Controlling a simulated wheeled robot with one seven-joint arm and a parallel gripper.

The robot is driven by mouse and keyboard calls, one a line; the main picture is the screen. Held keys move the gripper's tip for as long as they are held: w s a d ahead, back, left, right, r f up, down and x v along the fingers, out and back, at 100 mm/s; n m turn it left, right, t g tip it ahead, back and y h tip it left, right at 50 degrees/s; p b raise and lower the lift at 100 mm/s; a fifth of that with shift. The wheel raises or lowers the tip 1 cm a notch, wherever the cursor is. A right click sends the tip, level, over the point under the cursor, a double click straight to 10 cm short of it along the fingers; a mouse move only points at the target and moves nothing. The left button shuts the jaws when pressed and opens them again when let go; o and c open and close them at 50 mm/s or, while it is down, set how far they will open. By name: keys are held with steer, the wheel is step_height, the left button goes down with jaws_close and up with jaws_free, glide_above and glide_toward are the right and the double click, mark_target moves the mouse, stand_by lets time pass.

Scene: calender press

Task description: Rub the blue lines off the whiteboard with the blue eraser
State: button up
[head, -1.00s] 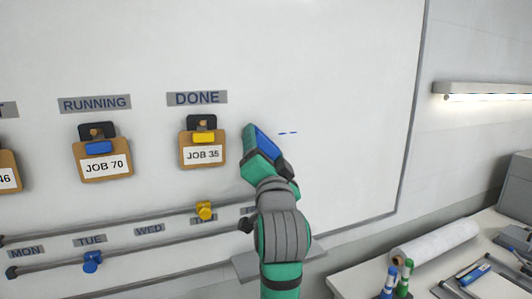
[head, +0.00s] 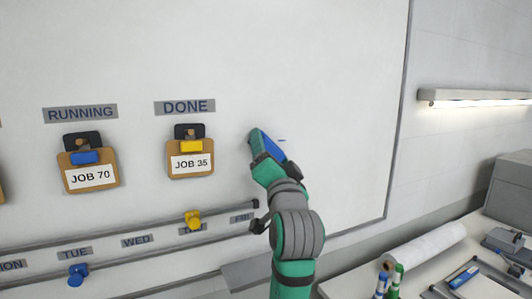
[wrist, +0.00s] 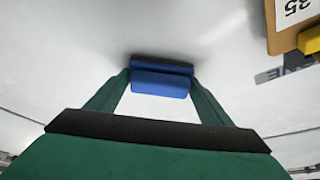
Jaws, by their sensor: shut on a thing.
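The whiteboard (head: 330,60) fills most of the head view and the background of the wrist view. One short blue line (head: 282,140) shows on it, just right of the eraser's upper edge. My gripper (head: 264,146) is shut on the blue eraser (head: 270,148), right of the JOB 35 card. In the wrist view, the eraser (wrist: 160,82) sits between the two green fingers, its far face at or very close to the board. The board directly behind the eraser and gripper is hidden.
The JOB 35 clipboard (head: 190,160) hangs left of my gripper. Rails with a yellow clip (head: 193,220) and a blue clip (head: 78,274) run below. A grey tray (head: 250,272) is under the board. A bench with a paper roll (head: 423,247) and markers (head: 397,280) stands right.

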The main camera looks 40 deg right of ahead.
steer(key=shift+s+d, duration=0.35)
steer(key=shift+d, duration=1.1)
steer(key=shift+s+d, duration=0.3)
steer(key=shift+d, duration=1.15)
steer(key=shift+s+d, duration=0.35)
steer(key=shift+d, duration=1.1)
steer(key=s+a, duration=0.1)
steer(key=s, duration=0.5)
steer(key=shift+a, duration=0.25)
steer(key=s, duration=0.2)
steer(key=shift+s+a, duration=0.35)
steer(key=shift+s, duration=0.05)
steer(key=shift+f, duration=0.1)
